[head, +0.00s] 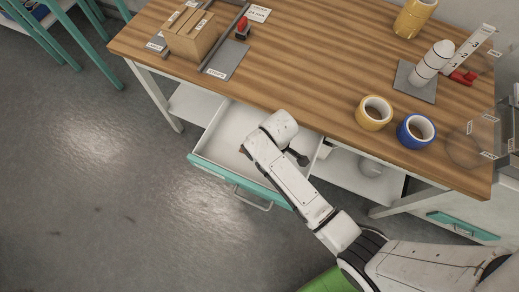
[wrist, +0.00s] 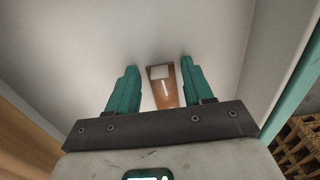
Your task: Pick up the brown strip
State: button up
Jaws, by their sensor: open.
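The brown strip (wrist: 165,95) lies in the white drawer, seen in the wrist view, with a pale patch at its far end. My gripper (wrist: 159,72) is open, its two teal fingers on either side of the strip and apart from it. How far the fingertips are above the strip I cannot tell. In the head view my arm reaches into the open drawer (head: 215,150) under the table, and my arm hides the strip and the fingers there.
The wooden table (head: 300,70) overhangs the drawer's back. On it are a yellow tape roll (head: 374,113), a blue tape roll (head: 416,132), a cardboard box (head: 190,35) and a dispenser stand (head: 415,82). The drawer walls stand close around my gripper. The floor at left is clear.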

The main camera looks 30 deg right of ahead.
grip_shut()
dwell(0.3)
jog(key=shift+r, duration=0.1)
